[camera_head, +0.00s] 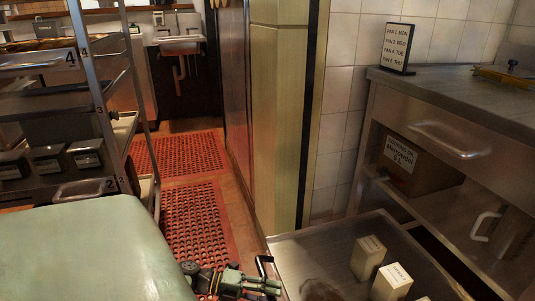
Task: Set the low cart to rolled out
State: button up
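The low cart (312,248) is at the bottom right, a flat metal top beside and partly below the steel counter. Two pale labelled boxes (369,258) (391,282) stand on it, and a dark brownish round thing (322,290) lies at the frame's bottom edge. A black bent handle (263,265) rises at the cart's left edge. My gripper (277,287) is at the bottom middle, beside and just below the handle. I cannot tell whether it touches the handle or how far its fingers are apart. The cart's lower part is out of frame.
The steel counter (455,95) with a drawer and shelf is at the right; a day sign (397,48) stands on it. A numbered tray rack (105,110) is at the left. Red perforated mats (195,215) cover the open aisle. A tiled wall and pillar (277,120) stand behind the cart.

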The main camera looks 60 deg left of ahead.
jog(key=v, duration=1.2)
dwell(0.4)
